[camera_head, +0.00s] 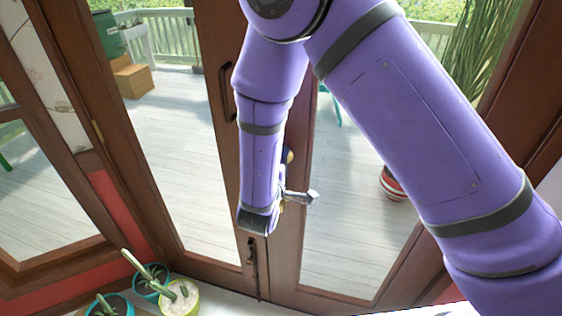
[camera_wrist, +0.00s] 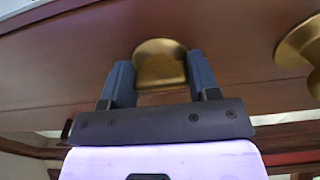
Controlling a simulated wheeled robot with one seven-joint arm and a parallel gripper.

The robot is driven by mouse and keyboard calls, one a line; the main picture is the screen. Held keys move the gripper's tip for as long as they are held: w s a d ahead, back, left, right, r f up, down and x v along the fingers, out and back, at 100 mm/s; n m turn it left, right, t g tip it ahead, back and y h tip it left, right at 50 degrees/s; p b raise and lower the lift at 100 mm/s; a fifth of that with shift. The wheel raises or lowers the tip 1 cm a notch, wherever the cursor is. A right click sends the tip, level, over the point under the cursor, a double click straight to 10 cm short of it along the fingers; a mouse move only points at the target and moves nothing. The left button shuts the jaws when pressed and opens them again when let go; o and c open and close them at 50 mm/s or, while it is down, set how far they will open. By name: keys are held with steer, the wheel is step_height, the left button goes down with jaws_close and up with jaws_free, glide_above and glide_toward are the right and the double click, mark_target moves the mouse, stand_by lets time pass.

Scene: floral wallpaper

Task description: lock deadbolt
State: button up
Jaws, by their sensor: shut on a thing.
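The deadbolt's brass thumb-turn (camera_wrist: 160,66) sits on the brown wooden door in the wrist view. My gripper (camera_wrist: 160,78) has its two blue fingers on either side of the brass piece and is shut on it. In the head view my purple arm covers most of the lock, with only slivers of brass showing beside it. A silver lever-like piece (camera_head: 300,196) sticks out to the right of my wrist there; I cannot tell what it belongs to. The wooden door (camera_head: 222,150) looks closed.
A second round brass fitting (camera_wrist: 305,48) is on the door to the right in the wrist view. A dark pull handle (camera_head: 227,92) and a lower bolt (camera_head: 252,255) are on the door frames. Potted cacti (camera_head: 180,297) stand on the floor at lower left.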

steer(key=o, duration=0.9)
steer(key=v, duration=1)
steer(key=shift+s+a, duration=0.1)
steer(key=shift+s, duration=0.3)
